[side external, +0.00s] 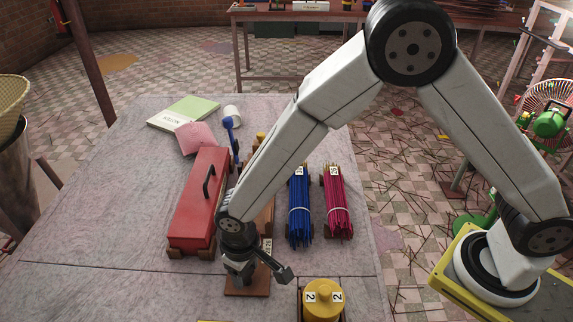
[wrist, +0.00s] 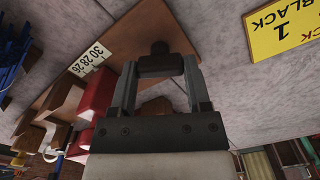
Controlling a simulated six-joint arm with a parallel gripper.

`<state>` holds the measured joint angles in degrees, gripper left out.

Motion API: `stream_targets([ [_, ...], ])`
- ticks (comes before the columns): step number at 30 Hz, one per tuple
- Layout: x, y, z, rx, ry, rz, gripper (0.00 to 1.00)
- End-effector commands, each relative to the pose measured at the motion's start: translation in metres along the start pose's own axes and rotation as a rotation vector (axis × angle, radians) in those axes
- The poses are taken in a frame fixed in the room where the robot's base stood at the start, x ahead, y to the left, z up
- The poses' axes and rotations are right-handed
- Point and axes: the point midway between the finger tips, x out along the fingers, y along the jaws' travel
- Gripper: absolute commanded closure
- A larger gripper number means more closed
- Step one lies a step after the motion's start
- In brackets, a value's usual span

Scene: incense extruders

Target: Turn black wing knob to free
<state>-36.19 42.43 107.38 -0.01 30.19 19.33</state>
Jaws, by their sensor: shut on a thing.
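My gripper (wrist: 159,72) reaches down over a brown wooden board in the wrist view (wrist: 138,30). Its two fingers stand on either side of a dark, wide bar, the wing knob (wrist: 157,65), and are shut on it. A small round dark end shows just beyond the bar, against the board. In the side view my gripper (side external: 240,272) is low over the front of the same board (side external: 247,291). The knob is hidden there behind the fingers and wrist. A white scale strip (wrist: 91,58) with numbers such as 30, 28 and 26 lies by the board's edge.
A red box (side external: 199,205) with a black handle stands left of my gripper. Blue sticks (side external: 299,212) and pink sticks (side external: 336,205) lie to the right. A yellow cylinder (side external: 323,298) marked 2 is at the front. A yellow card (wrist: 285,28) reads "1 BLACK". The table's left front is clear.

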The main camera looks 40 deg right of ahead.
Motion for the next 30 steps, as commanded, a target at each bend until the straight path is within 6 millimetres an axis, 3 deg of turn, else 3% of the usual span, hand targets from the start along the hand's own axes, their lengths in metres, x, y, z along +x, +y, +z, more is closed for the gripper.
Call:
stream_targets([
  [15, -0.0008, -0.0001, -0.0004, -0.415, 0.001, 0.000, 0.97],
  [30, -0.0009, -0.0002, -0.0005, -0.510, 0.001, 0.000, 0.97],
])
